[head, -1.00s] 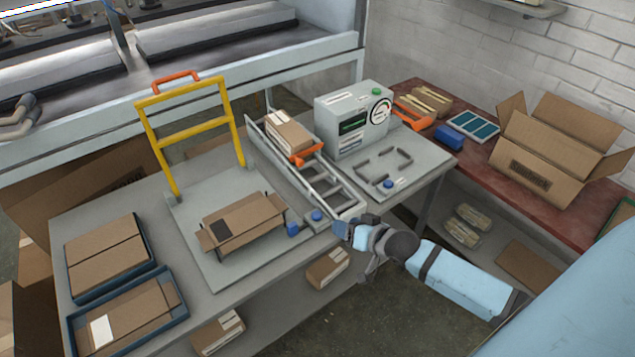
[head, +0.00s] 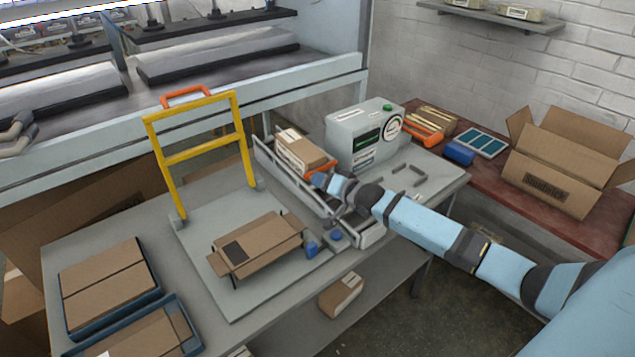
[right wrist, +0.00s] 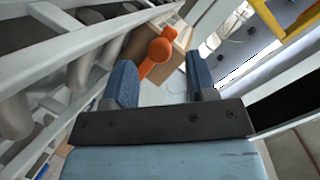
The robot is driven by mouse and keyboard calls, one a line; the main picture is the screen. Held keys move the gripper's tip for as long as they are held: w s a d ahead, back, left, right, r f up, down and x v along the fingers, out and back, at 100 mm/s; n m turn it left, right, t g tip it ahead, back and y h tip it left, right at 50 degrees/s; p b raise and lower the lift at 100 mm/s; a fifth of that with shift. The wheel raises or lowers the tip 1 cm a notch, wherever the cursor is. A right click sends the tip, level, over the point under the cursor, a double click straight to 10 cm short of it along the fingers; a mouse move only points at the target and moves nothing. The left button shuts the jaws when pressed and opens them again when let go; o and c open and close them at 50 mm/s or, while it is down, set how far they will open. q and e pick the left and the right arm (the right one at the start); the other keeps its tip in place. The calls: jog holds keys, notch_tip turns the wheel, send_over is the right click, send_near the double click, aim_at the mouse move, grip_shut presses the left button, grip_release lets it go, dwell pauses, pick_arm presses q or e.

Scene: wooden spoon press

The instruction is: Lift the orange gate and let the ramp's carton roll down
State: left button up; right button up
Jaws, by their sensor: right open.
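The carton (head: 302,150) lies at the upper end of the grey roller ramp (head: 268,160), behind the orange gate (head: 322,168). In the right wrist view the gate's rounded orange knob (right wrist: 160,49) stands in front of the carton (right wrist: 180,35). My right gripper (head: 320,181) is at the gate, its arm reaching in from the right. Its blue fingers are open and empty in the right wrist view (right wrist: 163,78). The knob shows between the fingertips, closer to the left finger; I cannot tell if they touch. My left gripper is not in view.
A grey machine with a dial (head: 362,135) stands close right of the ramp. A yellow frame (head: 205,148) with an orange handle rises on the left, behind an open carton (head: 255,243). A red side table (head: 487,185) holds a large open box (head: 555,185).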

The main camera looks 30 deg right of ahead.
jog(key=x, duration=0.3)
jog(key=shift+w, duration=0.1)
grip_shut()
